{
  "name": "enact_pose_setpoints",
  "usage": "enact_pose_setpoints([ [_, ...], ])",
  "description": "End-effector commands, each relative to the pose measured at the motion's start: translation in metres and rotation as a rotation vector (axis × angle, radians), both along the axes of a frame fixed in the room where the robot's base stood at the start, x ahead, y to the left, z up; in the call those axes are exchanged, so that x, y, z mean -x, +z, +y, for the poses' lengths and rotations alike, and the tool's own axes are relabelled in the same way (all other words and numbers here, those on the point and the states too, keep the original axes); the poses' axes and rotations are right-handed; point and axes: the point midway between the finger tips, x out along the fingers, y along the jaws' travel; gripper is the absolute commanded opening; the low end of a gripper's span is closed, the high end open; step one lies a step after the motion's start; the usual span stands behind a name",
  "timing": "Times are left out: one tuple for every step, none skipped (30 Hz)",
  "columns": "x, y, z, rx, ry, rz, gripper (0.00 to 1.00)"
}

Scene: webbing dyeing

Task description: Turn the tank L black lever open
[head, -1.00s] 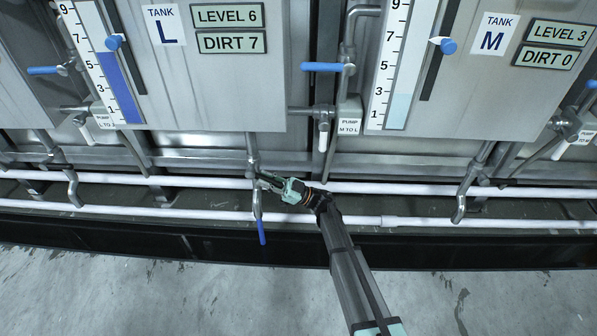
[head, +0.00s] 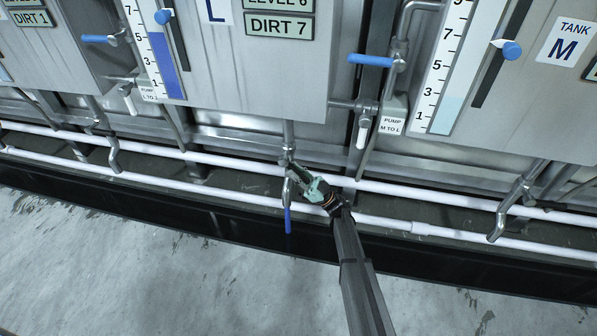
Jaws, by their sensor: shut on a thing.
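Tank L (head: 330,75) is at upper middle in the head view, its label (head: 217,10) partly cut off by the top edge. A grey drain pipe (head: 288,133) comes down from under it. My gripper (head: 293,172) is at the valve on this pipe, just above the white pipes, with its jaws shut on a small dark part there. This looks like the black lever, but the fingers mostly hide it and its angle is hard to tell. A blue lever (head: 288,220) hangs straight down just below my gripper.
Two long white pipes (head: 215,196) run across below the tanks. A blue handle (head: 370,60) and the pump M to L handle (head: 361,133) are up to the right. Tank M (head: 540,110) is at right. The grey floor in front is clear.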

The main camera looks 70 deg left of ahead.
Motion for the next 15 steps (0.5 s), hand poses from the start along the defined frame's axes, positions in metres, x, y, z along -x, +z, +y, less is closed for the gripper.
enact_pose_setpoints([
  [0.0000,0.0003,-0.0002,0.000,0.000,0.000,0.00],
  [0.0000,0.0002,-0.0001,0.000,0.000,0.000,0.00],
  [0.0000,0.0002,-0.0001,0.000,0.000,0.000,0.26],
  [0.0000,0.0003,-0.0002,0.000,0.000,0.000,0.33],
  [0.0000,0.0003,-0.0002,0.000,0.000,0.000,0.33],
  [0.0000,0.0003,-0.0002,0.001,0.000,-0.001,0.33],
  [0.0000,0.0002,-0.0001,0.001,0.000,-0.001,0.33],
  [0.0000,0.0002,-0.0001,0.001,0.000,-0.001,0.33],
  [0.0000,0.0003,0.0000,0.001,0.000,-0.001,0.33],
  [0.0000,0.0002,-0.0001,0.001,0.000,-0.001,0.33],
  [0.0000,0.0002,-0.0001,0.001,0.000,-0.001,0.33],
  [-0.0001,0.0001,-0.0001,0.001,0.000,-0.001,0.33],
  [-0.0003,-0.0002,-0.0001,0.001,0.000,-0.001,0.33],
  [-0.0008,-0.0007,-0.0004,0.001,0.000,-0.001,0.33],
  [-0.0017,-0.0019,-0.0010,0.001,0.000,-0.001,0.33],
])
